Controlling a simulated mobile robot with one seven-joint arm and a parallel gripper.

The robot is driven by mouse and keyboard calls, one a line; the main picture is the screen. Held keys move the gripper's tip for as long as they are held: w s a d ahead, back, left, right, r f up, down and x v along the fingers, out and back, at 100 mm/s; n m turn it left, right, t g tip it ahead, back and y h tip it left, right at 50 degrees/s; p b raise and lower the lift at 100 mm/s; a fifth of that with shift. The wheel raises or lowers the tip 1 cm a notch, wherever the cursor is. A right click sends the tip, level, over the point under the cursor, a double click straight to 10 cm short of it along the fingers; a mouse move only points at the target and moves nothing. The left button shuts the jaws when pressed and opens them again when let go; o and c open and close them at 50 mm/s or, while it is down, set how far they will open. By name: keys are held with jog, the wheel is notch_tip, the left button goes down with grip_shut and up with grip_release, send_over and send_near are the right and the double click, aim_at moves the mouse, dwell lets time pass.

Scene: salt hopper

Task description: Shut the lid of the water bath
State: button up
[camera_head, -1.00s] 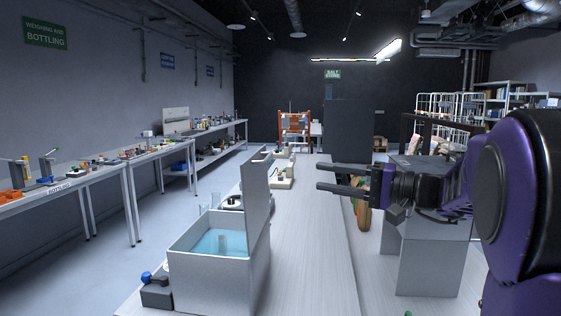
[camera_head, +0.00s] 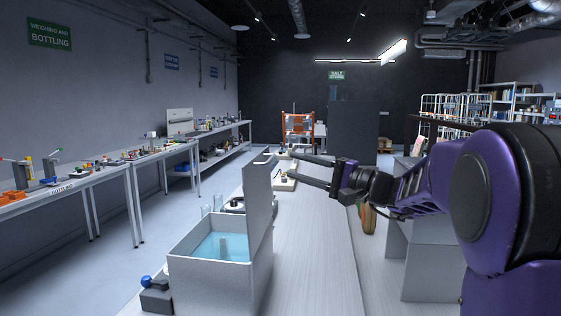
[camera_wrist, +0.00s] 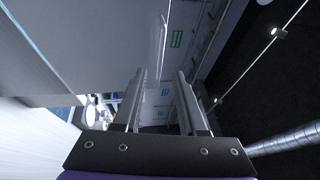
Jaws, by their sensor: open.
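The water bath (camera_head: 222,284) is a white open box on the bench at the lower middle of the head view, with blue water (camera_head: 222,246) inside. Its grey lid (camera_head: 259,203) stands upright along the bath's right side, open. My gripper (camera_head: 312,170) is open and empty, to the right of the lid's top and apart from it in the head view, with its fingers pointing left. In the wrist view the two fingers (camera_wrist: 158,100) are spread with nothing between them. A large grey panel (camera_wrist: 75,50) fills the upper left there, likely the lid.
A small device with a blue knob (camera_head: 147,282) stands left of the bath. Glass beakers (camera_head: 212,205) and other apparatus stand behind it. The bench top (camera_head: 310,260) right of the bath is clear. A grey box stand (camera_head: 432,260) is at the right.

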jog(key=x, duration=0.5)
jog(key=shift+a, duration=0.1)
grip_shut()
dwell(1.3)
